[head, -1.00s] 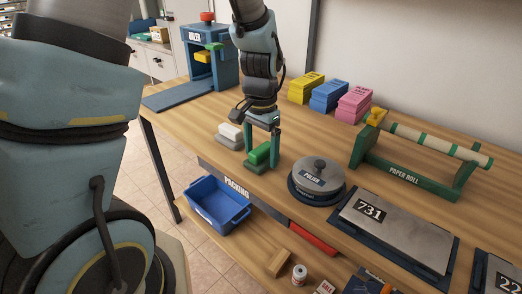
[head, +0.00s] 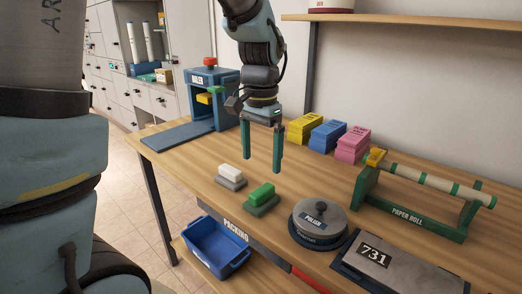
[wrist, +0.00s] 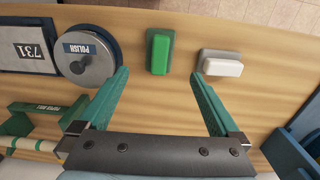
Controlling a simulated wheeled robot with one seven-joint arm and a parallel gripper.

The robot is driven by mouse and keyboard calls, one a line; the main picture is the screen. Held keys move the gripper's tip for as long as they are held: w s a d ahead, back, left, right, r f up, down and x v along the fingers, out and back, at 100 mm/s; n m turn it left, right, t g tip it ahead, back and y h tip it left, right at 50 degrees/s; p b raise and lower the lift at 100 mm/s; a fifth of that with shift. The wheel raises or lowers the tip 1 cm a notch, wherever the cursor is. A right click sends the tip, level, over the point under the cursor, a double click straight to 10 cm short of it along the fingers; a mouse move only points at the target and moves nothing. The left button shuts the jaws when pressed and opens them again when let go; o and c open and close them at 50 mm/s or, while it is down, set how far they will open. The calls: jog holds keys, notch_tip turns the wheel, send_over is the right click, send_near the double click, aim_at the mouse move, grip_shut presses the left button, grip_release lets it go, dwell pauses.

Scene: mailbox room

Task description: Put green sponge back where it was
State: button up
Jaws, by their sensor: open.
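The green sponge (head: 261,193) lies on a dark grey-green base (head: 264,208) near the front edge of the table. In the wrist view the sponge (wrist: 160,54) shows beyond the fingertips, between their lines. My gripper (head: 262,165) is open and empty, raised above the table. Its green fingers point down and do not touch the sponge. In the wrist view the spread fingers of my gripper (wrist: 160,75) have nothing between them.
A white block (head: 231,171) on a grey base sits left of the sponge. The round polish tin (head: 319,222) stands to its right. Yellow, blue and pink stacks (head: 328,136) and a paper roll holder (head: 411,211) stand farther back and right. A blue bin (head: 215,247) is below the table.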

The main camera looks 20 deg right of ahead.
jog(key=a+f+n, duration=0.1)
jog(key=a+n, duration=0.2)
jog(key=a, duration=0.5)
jog(key=a+f+n+t, duration=0.1)
jog(key=a+n, duration=0.3)
jog(key=a, duration=0.4)
jog(key=w+a+f+n, duration=0.1)
jog(key=a+f+n, duration=0.2)
jog(key=a, duration=0.6)
jog(key=shift+n+t, duration=0.3)
jog(key=shift+n, duration=0.2)
